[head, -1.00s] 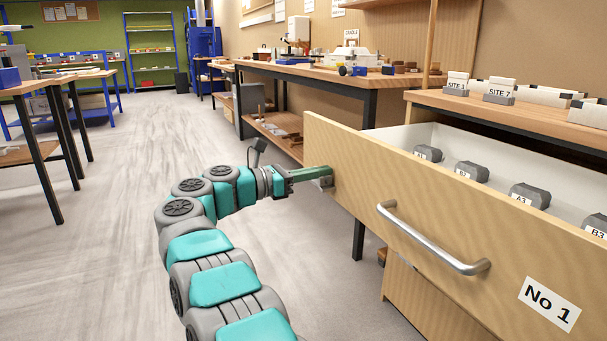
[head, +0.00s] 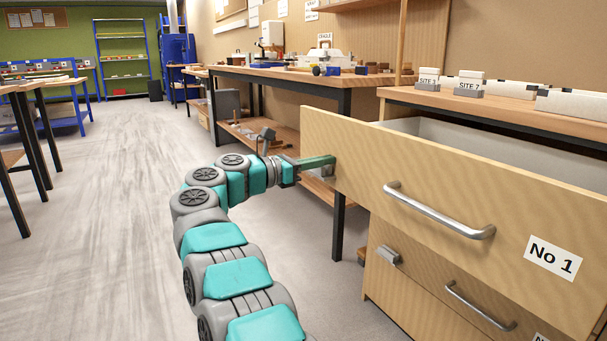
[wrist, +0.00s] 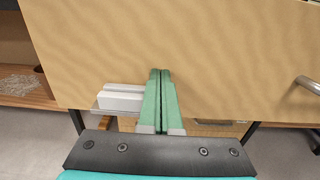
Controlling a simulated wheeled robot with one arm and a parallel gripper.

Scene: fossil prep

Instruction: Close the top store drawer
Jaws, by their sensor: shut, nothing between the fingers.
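The top store drawer (head: 465,215), labelled No 1, stands partly open, its wooden front well out from the cabinet (head: 383,275). Its silver bar handle (head: 440,210) is on the front face. My gripper (head: 330,162) is at the left end of the drawer front, away from the handle. In the wrist view my green fingers (wrist: 160,75) are together with nothing between them, tips over the drawer's face (wrist: 200,45). Whether they touch it is unclear. Only part of the drawer's inside (head: 480,135) shows; its contents are hidden.
A lower drawer with a handle (head: 480,307) is shut below. A small grey block (head: 388,254) shows at the cabinet's front. A workbench (head: 290,78) stands behind the drawer on the left. The floor (head: 110,220) to the left is open.

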